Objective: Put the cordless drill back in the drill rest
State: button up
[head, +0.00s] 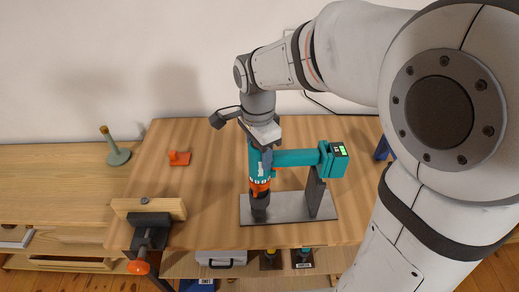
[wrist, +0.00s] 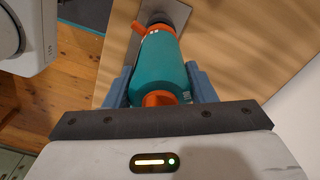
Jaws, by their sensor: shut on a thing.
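The cordless drill (head: 298,158) is teal with an orange collar and a dark chuck pointing down. Its handle runs level to the right, ending in a battery with a small lit green display. The drill rest (head: 230,213) is a grey plate with a dark upright (head: 315,193) under the battery end and a dark part below the chuck. I cannot tell whether the chuck sits in that part or just above it. My gripper (head: 262,148) is shut on the drill's rear end from above. In the wrist view, its blue fingers (wrist: 161,86) flank the teal body (wrist: 162,65).
A clamp vise (head: 148,209) is at the workbench's (head: 205,140) front left. A small orange object (head: 179,158) lies behind it. A green stand (head: 118,155) is on the left bench. Below the front edge are a grey case (head: 220,258) and other items. My arm hides the right side.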

jog(key=shift+w+f+b, duration=0.1)
jog(key=shift+f+b, duration=0.8)
jog(key=shift+f, duration=0.4)
jog(key=o, duration=1.4)
notch_tip(320, 180, up, 8)
jog(key=shift+f, duration=0.1)
